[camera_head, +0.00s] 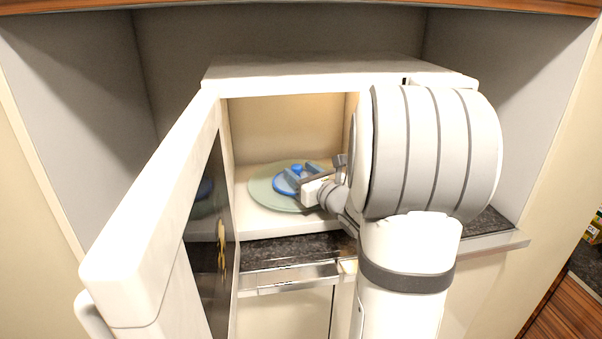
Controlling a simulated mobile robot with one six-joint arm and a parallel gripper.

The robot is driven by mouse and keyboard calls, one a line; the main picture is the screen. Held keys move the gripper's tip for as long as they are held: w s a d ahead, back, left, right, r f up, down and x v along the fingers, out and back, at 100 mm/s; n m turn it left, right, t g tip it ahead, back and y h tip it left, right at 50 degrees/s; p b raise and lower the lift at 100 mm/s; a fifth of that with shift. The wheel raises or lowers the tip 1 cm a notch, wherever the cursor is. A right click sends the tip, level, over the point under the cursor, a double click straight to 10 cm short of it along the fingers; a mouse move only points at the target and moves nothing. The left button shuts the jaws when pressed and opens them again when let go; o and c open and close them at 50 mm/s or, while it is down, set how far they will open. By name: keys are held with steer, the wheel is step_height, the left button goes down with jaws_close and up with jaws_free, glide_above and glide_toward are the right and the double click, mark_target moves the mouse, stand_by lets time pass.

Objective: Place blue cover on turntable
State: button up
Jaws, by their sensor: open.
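The blue cover (284,186) is a round lid with a small knob on top (297,168). It lies inside the microwave, on the pale green round turntable (262,190), or very close above it; I cannot tell if they touch. My gripper (297,179) reaches into the microwave at the cover, its jaws open around or beside the knob. The gripper and arm hide the right part of the cover and turntable.
The white microwave (300,77) stands in a cabinet niche. Its door (160,200) is swung open at the left, with a dark window. My arm fills the right of the opening. A dark counter strip (290,250) and a metal handle (288,280) lie below.

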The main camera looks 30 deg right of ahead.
steer(key=shift+r, duration=0.25)
steer(key=s+b, duration=0.1)
steer(key=s, duration=0.3)
steer(key=s+d, duration=0.1)
steer(key=s, duration=0.3)
steer(key=s+b, duration=0.1)
steer(key=s, duration=0.3)
steer(key=shift+d+f+b, duration=0.15)
steer(key=shift+d+b, duration=0.05)
steer(key=shift+b, duration=0.15)
